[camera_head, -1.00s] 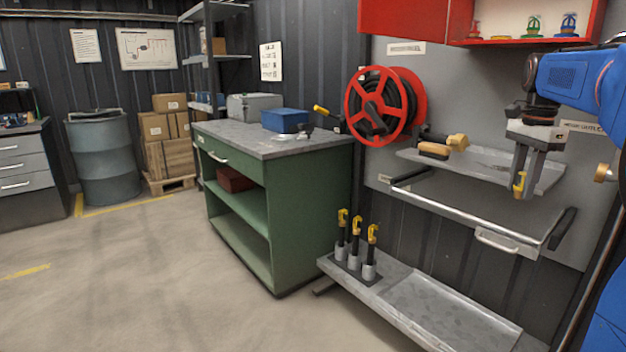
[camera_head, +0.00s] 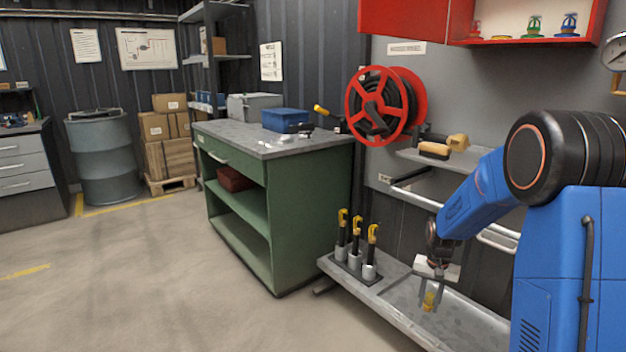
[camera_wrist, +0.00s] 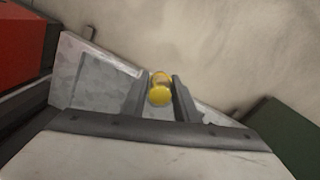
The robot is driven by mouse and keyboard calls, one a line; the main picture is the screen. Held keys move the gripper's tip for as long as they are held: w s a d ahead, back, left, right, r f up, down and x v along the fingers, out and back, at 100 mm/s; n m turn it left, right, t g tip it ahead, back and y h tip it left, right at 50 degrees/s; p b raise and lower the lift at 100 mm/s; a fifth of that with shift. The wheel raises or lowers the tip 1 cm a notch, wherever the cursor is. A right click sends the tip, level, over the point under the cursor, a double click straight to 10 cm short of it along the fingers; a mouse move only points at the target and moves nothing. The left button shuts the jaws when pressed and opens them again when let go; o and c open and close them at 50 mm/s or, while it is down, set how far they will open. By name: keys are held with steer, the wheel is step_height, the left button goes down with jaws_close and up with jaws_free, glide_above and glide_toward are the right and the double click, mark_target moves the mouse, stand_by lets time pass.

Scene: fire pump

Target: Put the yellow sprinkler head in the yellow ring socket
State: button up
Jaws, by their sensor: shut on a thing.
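My gripper (camera_head: 432,296) is low over the lower metal shelf at the right in the head view. It is shut on the small yellow sprinkler head (camera_head: 429,301). The sprinkler head also shows between the two fingers in the wrist view (camera_wrist: 160,95), where its far details are blurred. I cannot tell whether it touches the shelf. A small yellow-orange ring (camera_head: 501,37), seemingly the yellow ring socket, lies on the floor of the red wall cabinet (camera_head: 405,18), between a red sprinkler head (camera_head: 475,30) and a green one (camera_head: 533,25).
Three yellow-topped black tools (camera_head: 356,235) stand in holders at the left end of the lower shelf (camera_head: 395,312). A railed shelf and a red hose reel (camera_head: 378,105) are above. A blue sprinkler head (camera_head: 569,24) stands in the cabinet. A green workbench (camera_head: 240,205) stands left.

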steer(key=w+a+f+n, duration=0.2)
steer(key=a+f+n, duration=0.1)
steer(key=f, duration=0.8)
steer(key=w+a+f+n, duration=0.2)
steer(key=a+f+n, duration=0.1)
steer(key=f, duration=0.9)
steer(key=shift+w+a+f, duration=0.2)
steer(key=shift+a+f, duration=0.1)
steer(key=shift+a, duration=0.5)
steer(key=shift+s, duration=0.15)
